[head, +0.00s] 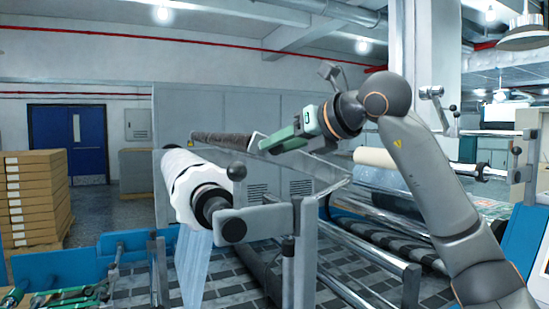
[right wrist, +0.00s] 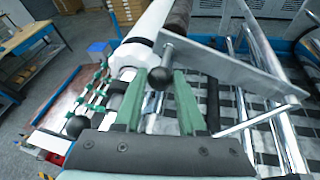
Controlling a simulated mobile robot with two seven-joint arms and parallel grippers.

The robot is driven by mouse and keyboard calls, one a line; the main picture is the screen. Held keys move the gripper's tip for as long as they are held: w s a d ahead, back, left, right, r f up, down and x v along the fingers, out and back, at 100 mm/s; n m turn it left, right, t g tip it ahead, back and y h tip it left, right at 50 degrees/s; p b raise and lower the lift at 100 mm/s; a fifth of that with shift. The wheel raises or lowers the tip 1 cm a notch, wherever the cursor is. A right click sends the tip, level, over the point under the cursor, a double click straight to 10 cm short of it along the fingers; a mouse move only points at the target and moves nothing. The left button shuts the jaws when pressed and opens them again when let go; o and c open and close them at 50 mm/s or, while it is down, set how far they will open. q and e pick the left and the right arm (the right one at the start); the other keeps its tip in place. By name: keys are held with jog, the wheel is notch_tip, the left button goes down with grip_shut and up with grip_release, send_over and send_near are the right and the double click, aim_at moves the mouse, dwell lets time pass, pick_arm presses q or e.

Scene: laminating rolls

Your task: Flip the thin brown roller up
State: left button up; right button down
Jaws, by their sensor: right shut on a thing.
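The thin brown roller (head: 225,141) is a dark bar behind the white roll, and its right end meets a metal plate beside my right gripper (head: 262,146). The roller also shows at the top of the right wrist view (right wrist: 178,18). There, a flat metal arm plate (right wrist: 225,68) runs from near the roller's end to the right. A black ball knob (right wrist: 160,78) on a short rod stands out from the plate. In the head view the gripper hides the knob. My left gripper is not in view.
The large white roll (head: 184,182) hangs in front, with another black knob (head: 237,173) near its end. A beige roll (head: 375,158) and metal bars lie to the right. Stacked boxes (head: 35,198) stand at the left. A checkered belt (head: 140,280) runs below.

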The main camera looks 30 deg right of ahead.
jog(key=shift+s+d+r, duration=0.1)
jog(key=shift+d+r, duration=0.05)
jog(key=shift+r, duration=0.3)
jog(key=c, duration=1)
grip_release()
jog(key=o, duration=0.5)
jog(key=shift+f, duration=0.15)
jog(key=b+v, duration=0.2)
jog(key=v, duration=1)
jog(key=shift+s+f, duration=0.1)
jog(key=shift+s, duration=0.15)
